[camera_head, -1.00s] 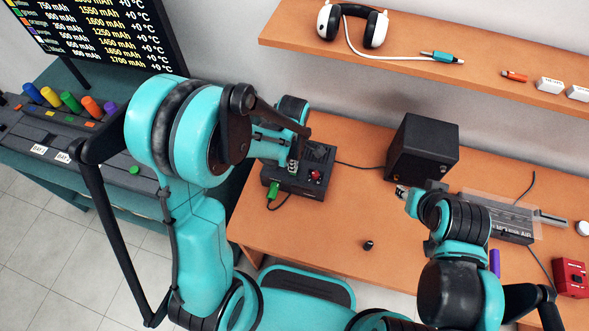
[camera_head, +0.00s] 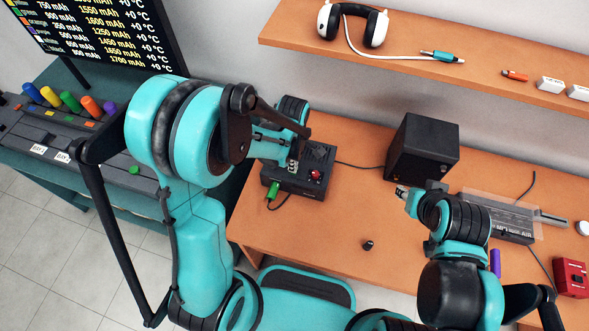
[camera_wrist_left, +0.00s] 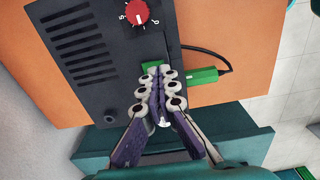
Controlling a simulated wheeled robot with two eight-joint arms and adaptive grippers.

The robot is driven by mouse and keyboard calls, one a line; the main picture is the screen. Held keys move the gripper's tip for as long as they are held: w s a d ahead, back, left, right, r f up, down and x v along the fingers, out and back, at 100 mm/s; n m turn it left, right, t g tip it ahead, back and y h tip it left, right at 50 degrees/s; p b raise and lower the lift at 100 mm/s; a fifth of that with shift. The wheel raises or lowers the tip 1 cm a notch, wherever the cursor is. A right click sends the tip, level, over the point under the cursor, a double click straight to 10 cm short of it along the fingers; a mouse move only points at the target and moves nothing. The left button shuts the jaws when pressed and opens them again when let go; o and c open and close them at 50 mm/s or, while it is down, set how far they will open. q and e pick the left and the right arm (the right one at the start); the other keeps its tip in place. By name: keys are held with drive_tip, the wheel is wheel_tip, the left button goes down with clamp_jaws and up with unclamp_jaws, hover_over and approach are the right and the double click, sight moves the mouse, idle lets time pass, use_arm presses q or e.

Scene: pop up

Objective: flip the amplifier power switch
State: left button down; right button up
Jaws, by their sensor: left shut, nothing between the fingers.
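The amplifier (camera_head: 302,184) is a dark box with a red knob and a green plug, on the left part of the orange desk. In the left wrist view its top (camera_wrist_left: 90,50) shows vent slots and the red knob (camera_wrist_left: 137,12). My left gripper (camera_head: 294,166) is over the amplifier's near left part. In the left wrist view the left gripper (camera_wrist_left: 158,75) is shut and empty, its tips at the amplifier's edge beside the green part.
The black speaker (camera_head: 422,148) stands behind my right gripper. A small black knob (camera_head: 368,245) lies on the open middle of the desk (camera_head: 320,250). A green plug with a black cable (camera_wrist_left: 203,75) sits at the amplifier's side. A shelf with headphones (camera_head: 352,24) is above.

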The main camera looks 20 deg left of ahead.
use_arm(q)
drive_tip(key=shift+f+b, duration=0.8)
drive_tip(key=shift+f, duration=0.15)
drive_tip(key=shift+r, duration=0.1)
drive_tip(key=shift+r+p, duration=2.6)
drive_tip(key=shift+r, duration=0.85)
drive_tip(key=s+a+r+m+t+b, duration=0.4)
drive_tip(key=s+r+m+t, duration=0.3)
drive_tip(key=m, duration=1)
drive_tip(key=shift+s+a+r+m, duration=0.35)
drive_tip(key=shift+s+r, duration=1.3)
drive_tip(key=shift+r, duration=0.45)
